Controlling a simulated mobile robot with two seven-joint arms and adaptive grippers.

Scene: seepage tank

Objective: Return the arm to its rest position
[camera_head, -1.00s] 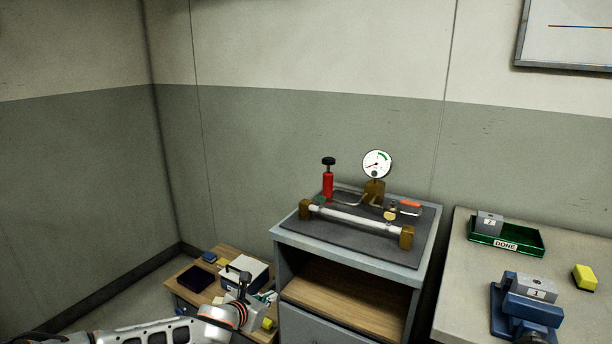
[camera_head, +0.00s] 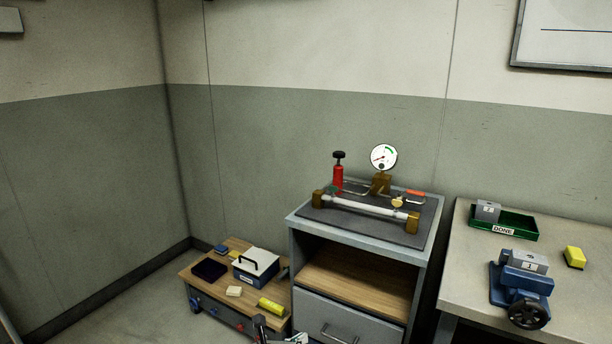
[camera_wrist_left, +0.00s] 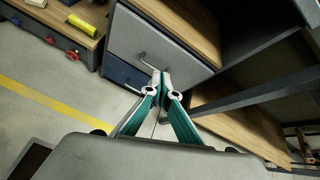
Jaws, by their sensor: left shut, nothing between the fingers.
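My left gripper (camera_head: 264,332) shows only in part at the bottom edge of the head view, below the low wooden table and left of the grey cabinet. In the left wrist view its green fingers (camera_wrist_left: 160,84) are together at the tips with nothing between them. They point toward the drawer front of the grey cabinet (camera_wrist_left: 170,40); I cannot tell how far apart they are. My right gripper is not in view.
The low table (camera_head: 222,302) holds a white-lidded box (camera_head: 256,268) and a yellow cylinder (camera_head: 271,306). The cabinet (camera_head: 352,246) carries a pipe rig with a gauge (camera_head: 383,157). The right bench (camera_head: 450,275) holds a green tray (camera_head: 518,225) and a blue vise (camera_head: 512,285).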

